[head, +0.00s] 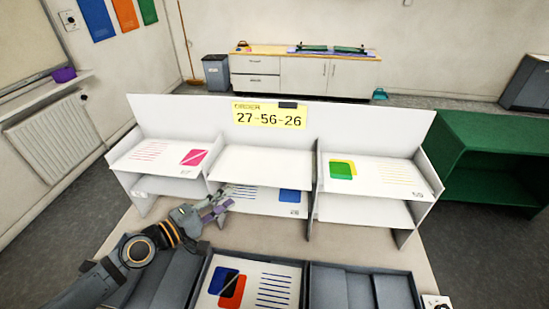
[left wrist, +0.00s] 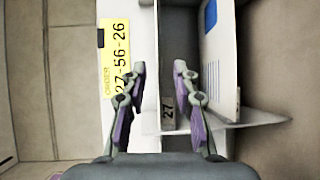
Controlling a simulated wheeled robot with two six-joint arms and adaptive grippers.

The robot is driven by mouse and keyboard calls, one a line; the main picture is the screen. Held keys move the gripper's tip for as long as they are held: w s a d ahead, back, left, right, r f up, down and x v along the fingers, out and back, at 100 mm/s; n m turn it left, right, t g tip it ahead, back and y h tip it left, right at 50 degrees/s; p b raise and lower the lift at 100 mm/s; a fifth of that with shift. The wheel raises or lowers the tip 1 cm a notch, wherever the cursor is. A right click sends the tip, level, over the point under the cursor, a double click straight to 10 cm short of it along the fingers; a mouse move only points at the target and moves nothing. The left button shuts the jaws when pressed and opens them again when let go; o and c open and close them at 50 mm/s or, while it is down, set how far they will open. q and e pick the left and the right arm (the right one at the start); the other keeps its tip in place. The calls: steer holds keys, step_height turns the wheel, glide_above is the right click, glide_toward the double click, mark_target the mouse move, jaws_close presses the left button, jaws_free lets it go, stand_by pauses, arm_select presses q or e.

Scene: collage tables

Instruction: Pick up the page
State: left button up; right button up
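A white page (head: 262,201) with a blue square and text lines lies on the lower middle shelf of the white rack (head: 295,141). Its blue mark and lines also show on a page in the left wrist view (left wrist: 222,60). Other pages lie on the upper left shelf (head: 160,157), with a pink mark, and on the upper right shelf (head: 378,178), with green and yellow marks.
A yellow order card (head: 269,116) reading 27-56-26 is on the rack's back panel. Dark trays (head: 366,287) line the table front. The upper middle shelf (head: 262,166) is bare. A green cabinet (head: 495,150) stands at the right.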

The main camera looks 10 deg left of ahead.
mark_target(251, 183)
arm_select(q)
steer(key=p+x, duration=0.1)
steer(key=x, duration=0.2)
steer(key=shift+w+d+r+p, duration=0.1)
steer(key=shift+w+r+p, duration=0.15)
steer(key=shift+p, duration=0.15)
steer(key=p+x, duration=0.2)
steer(key=x, duration=0.3)
steer(key=shift+w+d, duration=0.15)
steer(key=shift+d, duration=0.25)
steer(key=shift+w+d, duration=0.2)
steer(key=shift+s+a+f, duration=0.1)
steer(key=shift+a, duration=0.05)
steer(key=shift+c, duration=0.9)
jaws_close()
arm_select(e)
steer(key=r, duration=0.1)
steer(key=s+r, duration=0.1)
steer(key=a+r, duration=0.1)
steer(key=r, duration=0.1)
steer(key=shift+s+a, duration=0.1)
steer(key=shift+s, duration=0.1)
